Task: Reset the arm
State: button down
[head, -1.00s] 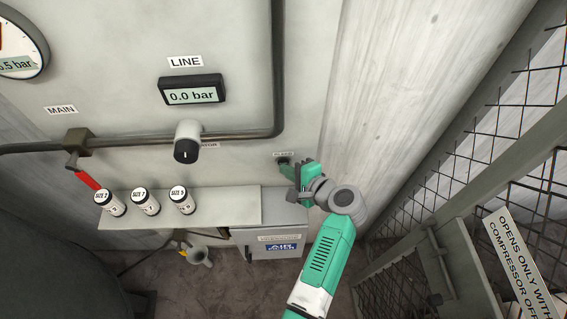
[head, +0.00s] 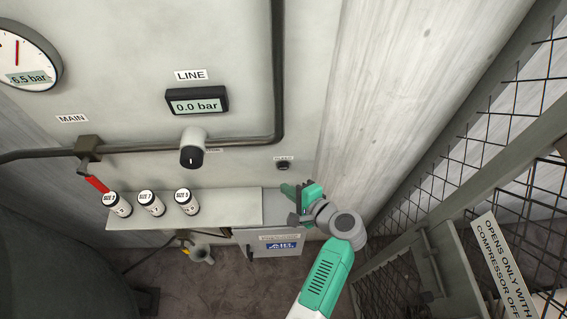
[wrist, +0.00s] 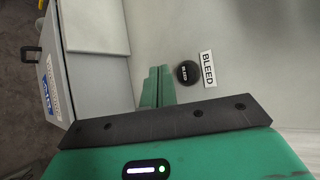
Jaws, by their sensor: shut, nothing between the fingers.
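My gripper (head: 290,203) is shut and empty. In the head view it hangs near the right end of the shelf, below and apart from the black bleed button (head: 283,165) on the pale wall panel. In the wrist view the two green fingers (wrist: 159,87) lie together with nothing between them. The round black bleed button (wrist: 187,73) and its BLEED label (wrist: 208,69) show just right of the fingertips.
A shelf (head: 235,207) with several small labelled canisters (head: 151,203) juts from the wall. A grey cabinet (head: 262,236) is below it. A red-handled main valve (head: 97,184) and a knob (head: 192,148) are left. A mesh fence (head: 430,190) stands at the right.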

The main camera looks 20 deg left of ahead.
jog(key=shift+s+d, duration=0.4)
jog(key=shift+s, duration=0.35)
jog(key=w+d+r+n+t+h+p, duration=0.1)
jog(key=w+d+r+n+t+h, duration=0.15)
jog(key=r, duration=0.95)
jog(key=w+d+r+n+t+h+p, duration=0.1)
jog(key=w+d+r+n+t, duration=0.2)
jog(key=r, duration=0.9)
jog(key=w+d+r+n+t+h+p, duration=0.15)
jog(key=r+t, duration=0.35)
jog(key=r, duration=0.7)
jog(key=s+d+r+t+h, duration=0.2)
jog(key=s+r, duration=0.3)
jog(key=r, duration=0.5)
jog(key=s+d+r+t+h+p, duration=0.1)
jog(key=s+r+t, duration=0.3)
jog(key=r, duration=0.6)
jog(key=s+d+r+n+t+h+p, duration=0.1)
jog(key=s+d+r+t+h, duration=0.2)
jog(key=s+r, duration=0.5)
notch_tip(320, 180, up, 2)
jog(key=shift+s+d+r+t+h, duration=0.2)
jog(key=shift+d+t+h, duration=0.1)
jog(key=shift+d+t, duration=0.1)
jog(key=shift+f, duration=0.1)
